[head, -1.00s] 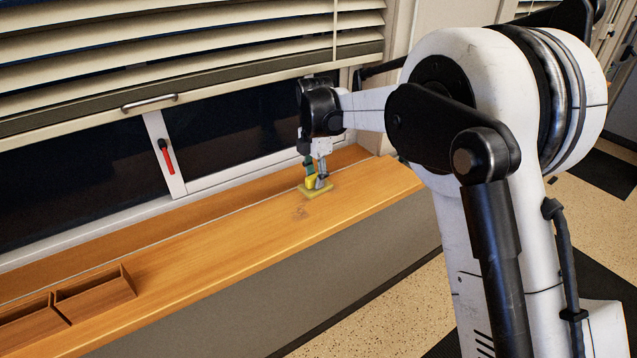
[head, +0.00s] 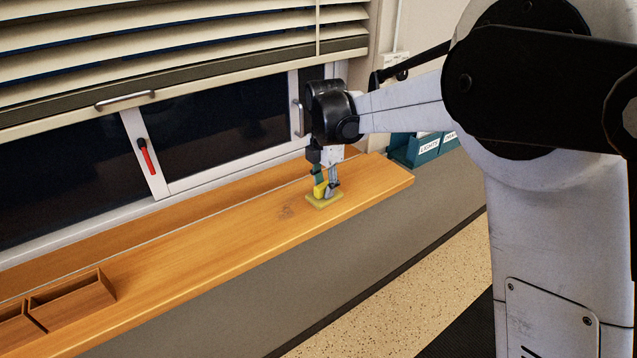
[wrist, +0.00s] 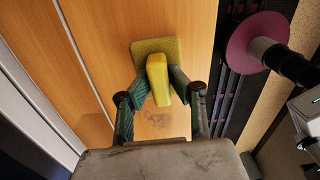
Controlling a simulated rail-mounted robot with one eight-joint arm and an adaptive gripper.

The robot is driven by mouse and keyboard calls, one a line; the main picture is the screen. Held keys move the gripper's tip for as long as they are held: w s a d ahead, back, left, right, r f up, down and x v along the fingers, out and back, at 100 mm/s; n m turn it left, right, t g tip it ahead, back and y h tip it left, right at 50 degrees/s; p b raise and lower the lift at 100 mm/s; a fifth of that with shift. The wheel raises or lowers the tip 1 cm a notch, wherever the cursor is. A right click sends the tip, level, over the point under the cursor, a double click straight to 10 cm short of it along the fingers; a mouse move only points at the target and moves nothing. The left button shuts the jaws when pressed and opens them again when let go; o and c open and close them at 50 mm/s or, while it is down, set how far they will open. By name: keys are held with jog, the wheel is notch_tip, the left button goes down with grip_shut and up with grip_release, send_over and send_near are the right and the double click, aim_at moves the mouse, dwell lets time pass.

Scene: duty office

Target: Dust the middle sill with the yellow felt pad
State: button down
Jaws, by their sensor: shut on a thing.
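The yellow felt pad (head: 324,201) has a flat olive-yellow base and a brighter yellow upright grip. Its base is at the surface of the wooden sill (head: 215,230), toward the sill's right end in the head view. My gripper (head: 326,188) is shut on the pad's grip from above. In the wrist view the pad (wrist: 156,47) lies flat against the wood, with my fingers (wrist: 160,93) on both sides of its grip. Dark smudges (wrist: 158,118) show on the wood beside the pad. Whether the base presses on the wood cannot be told.
A wooden divided tray (head: 72,302) stands on the sill at the left. The window with a red handle (head: 146,156) and lowered blinds (head: 190,45) is behind. Teal labelled boxes (head: 425,148) are beyond the sill's right end.

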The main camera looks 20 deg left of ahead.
jog(key=shift+s+d+b, duration=0.3)
jog(key=shift+s+d, duration=0.95)
jog(key=shift+d, duration=0.25)
jog(key=shift+s+d+r, duration=0.1)
jog(key=shift+s+d, duration=0.1)
jog(key=shift+d, duration=0.05)
notch_tip(320, 180, up, 8)
jog(key=p, duration=0.3)
jog(key=shift+p, duration=0.3)
jog(key=shift+w+a, duration=0.1)
